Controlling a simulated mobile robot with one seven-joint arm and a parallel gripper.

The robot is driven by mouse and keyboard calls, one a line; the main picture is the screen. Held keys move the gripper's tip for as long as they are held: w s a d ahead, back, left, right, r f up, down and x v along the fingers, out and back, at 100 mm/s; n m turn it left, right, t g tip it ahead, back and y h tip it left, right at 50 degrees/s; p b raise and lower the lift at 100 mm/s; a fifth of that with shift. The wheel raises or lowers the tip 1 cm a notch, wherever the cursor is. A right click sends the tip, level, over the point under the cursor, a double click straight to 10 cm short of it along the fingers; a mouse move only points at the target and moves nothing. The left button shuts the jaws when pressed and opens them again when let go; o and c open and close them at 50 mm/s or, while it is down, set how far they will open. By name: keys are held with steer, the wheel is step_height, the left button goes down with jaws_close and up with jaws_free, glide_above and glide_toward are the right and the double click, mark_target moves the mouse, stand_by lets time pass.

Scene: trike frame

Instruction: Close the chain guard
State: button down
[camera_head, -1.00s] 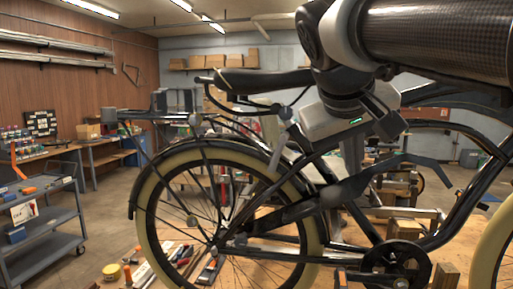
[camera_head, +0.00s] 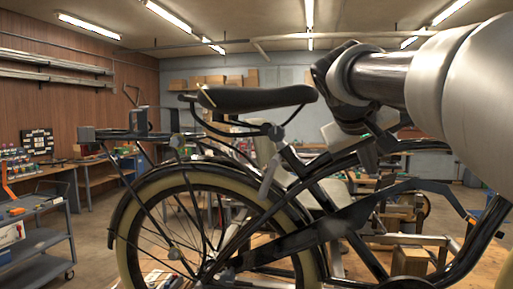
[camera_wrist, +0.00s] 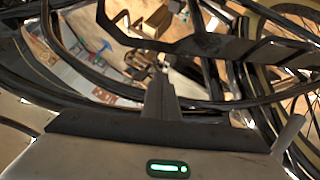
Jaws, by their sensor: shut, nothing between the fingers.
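The chain guard (camera_head: 352,215) is a long dark bar on the bicycle's near side. It slopes up to the right in the head view, its front end raised well above the crank area. In the wrist view the guard (camera_wrist: 205,44) crosses the upper part as a black angular bar. My gripper (camera_wrist: 163,72) is shut and empty, its fingertips close below the guard's edge in that picture. I cannot tell whether they touch it. In the head view, my wrist and the bicycle frame partly hide the gripper.
The black saddle (camera_head: 257,98) stands left of my wrist, and the rear wheel (camera_head: 135,235) is below it. Frame tubes crowd the space around the guard. A wooden bench top (camera_head: 275,243) lies underneath. A grey cart (camera_head: 40,240) stands at the far left.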

steer(key=shift+s+d+f, duration=0.1)
steer(key=shift+d+f, duration=0.25)
steer(key=shift+f, duration=0.25)
steer(key=shift+s+d+f, duration=0.1)
steer(key=shift+d+f, duration=0.2)
steer(key=shift+f, duration=0.35)
steer(key=shift+d+f, duration=0.35)
steer(key=shift+f, duration=0.25)
